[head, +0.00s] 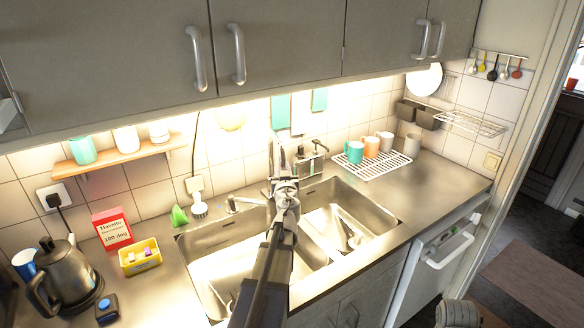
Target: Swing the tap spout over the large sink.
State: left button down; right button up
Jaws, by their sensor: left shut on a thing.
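The metal tap (282,160) stands at the back of the double sink, largely hidden behind my left gripper and arm. My left gripper (284,186) is shut on the tap spout, around the middle of the sink unit; its fingers are hard to tell apart from the tap's metal. The left basin (212,262) looks like the larger one. The right basin (365,212) looks smaller and has some utensils in it. My arm covers the divider between them.
Left of the sink are a kettle (66,276), a red box (112,228) and a yellow tub (140,262). A dish rack (392,164) with several mugs stands at the right. Wall cupboards (280,45) hang above.

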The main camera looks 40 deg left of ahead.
pick_arm(q)
jog(key=shift+s+a, duration=0.95)
jog(key=shift+a, duration=0.15)
jog(key=shift+s+a, duration=0.9)
jog(key=shift+a, duration=0.35)
dwell(0.3)
jog(key=c, duration=0.7)
grip_release()
jog(key=shift+s, duration=0.1)
jog(key=v, duration=0.7)
jog(key=shift+s+d, duration=0.2)
jog(key=shift+d, duration=0.1)
